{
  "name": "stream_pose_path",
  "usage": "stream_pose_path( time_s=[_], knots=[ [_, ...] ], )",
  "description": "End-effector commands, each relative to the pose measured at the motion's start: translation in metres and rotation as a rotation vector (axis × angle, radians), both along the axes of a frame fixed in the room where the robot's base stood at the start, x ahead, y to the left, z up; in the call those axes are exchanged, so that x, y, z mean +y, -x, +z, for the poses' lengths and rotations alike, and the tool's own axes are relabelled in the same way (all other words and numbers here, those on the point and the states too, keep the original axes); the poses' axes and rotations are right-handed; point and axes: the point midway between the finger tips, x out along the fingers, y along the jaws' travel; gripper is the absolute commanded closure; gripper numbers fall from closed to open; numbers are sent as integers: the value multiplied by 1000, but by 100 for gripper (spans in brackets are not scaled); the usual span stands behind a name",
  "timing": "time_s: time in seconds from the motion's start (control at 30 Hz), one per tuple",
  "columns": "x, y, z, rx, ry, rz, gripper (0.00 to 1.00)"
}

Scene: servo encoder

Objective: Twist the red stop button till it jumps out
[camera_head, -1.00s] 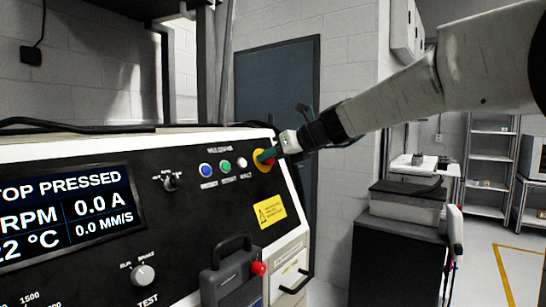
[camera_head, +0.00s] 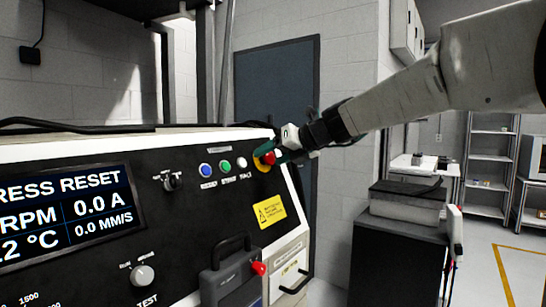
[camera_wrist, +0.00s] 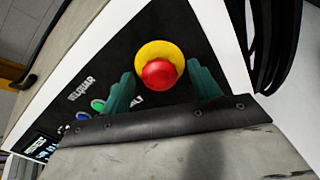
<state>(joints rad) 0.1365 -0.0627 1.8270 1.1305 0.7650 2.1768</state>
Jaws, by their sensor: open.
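The red stop button (camera_head: 269,158) sits on a yellow collar at the upper right of the black control panel. In the wrist view the red button (camera_wrist: 159,74) faces me in front of its yellow ring. My gripper (camera_head: 282,154) is at the button; its teal fingers are open. In the wrist view the fingers of my gripper (camera_wrist: 160,78) stand on either side of the button, with visible gaps. The panel's display (camera_head: 65,208) shows large text ending in "RESS RESET".
Blue, green and white buttons (camera_head: 242,163) sit just left of the stop button. A yellow warning label (camera_head: 269,212) is below it. A dark handled case (camera_head: 232,272) with a red knob stands in front of the panel. A dark cabinet (camera_head: 398,250) stands to the right.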

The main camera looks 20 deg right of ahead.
Motion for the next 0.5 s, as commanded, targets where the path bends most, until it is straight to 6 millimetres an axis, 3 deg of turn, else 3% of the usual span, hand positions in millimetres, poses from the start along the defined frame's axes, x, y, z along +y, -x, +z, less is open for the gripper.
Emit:
stream_pose_path(
  time_s=[0.5],
  knots=[
    [-23,31,18,-1,0,-2,38]
  ],
)
